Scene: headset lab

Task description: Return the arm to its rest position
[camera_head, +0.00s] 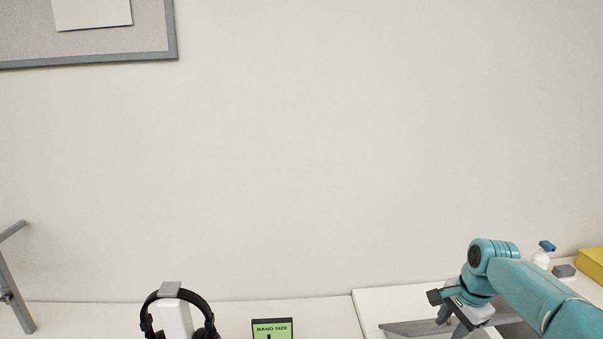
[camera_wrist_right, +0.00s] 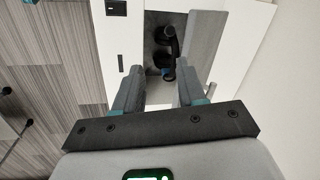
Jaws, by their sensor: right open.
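My right arm comes in from the lower right in the head view, teal and bent. Its gripper (camera_head: 452,322) is low over the white surface at the right, partly cut off by the bottom edge. In the right wrist view the two dark fingers (camera_wrist_right: 160,84) stand apart with nothing held between them. Beyond them is a dark object (camera_wrist_right: 166,46) in a grey recessed area; I cannot tell exactly what it is. My left gripper is not in view.
Black headphones (camera_head: 203,304) hang on a white stand at the lower left. A green "BAND SIZE" display (camera_head: 272,328) stands beside them. A white bottle with a blue top (camera_head: 541,259), a small grey block (camera_head: 564,271) and a yellow object (camera_head: 592,264) are at the right.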

